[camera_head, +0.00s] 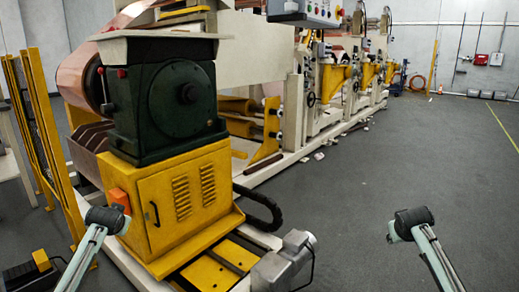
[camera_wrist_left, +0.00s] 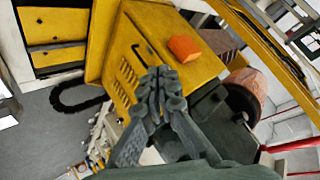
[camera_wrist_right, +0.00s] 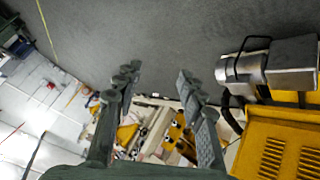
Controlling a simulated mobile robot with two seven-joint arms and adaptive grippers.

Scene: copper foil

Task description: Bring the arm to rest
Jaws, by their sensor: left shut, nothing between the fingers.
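My left gripper (camera_wrist_left: 160,85) shows in the left wrist view with its dark fingers together and nothing between them. It appears in front of the yellow cabinet, and I cannot tell the distance. My right gripper (camera_wrist_right: 158,82) shows in the right wrist view with its two fingers well apart and nothing between them. In the head view my left arm (camera_head: 92,245) comes in at the lower left, in front of the yellow cabinet. My right arm (camera_head: 425,245) stands at the lower right over open floor. The fingers cannot be made out in the head view.
A yellow cabinet (camera_head: 183,205) with an orange box carries a dark green machine (camera_head: 175,105). A grey motor (camera_head: 285,262) sits low at its right. A yellow guard frame (camera_head: 40,140) stands left. A long machine line runs back. The grey floor (camera_head: 400,165) at right is clear.

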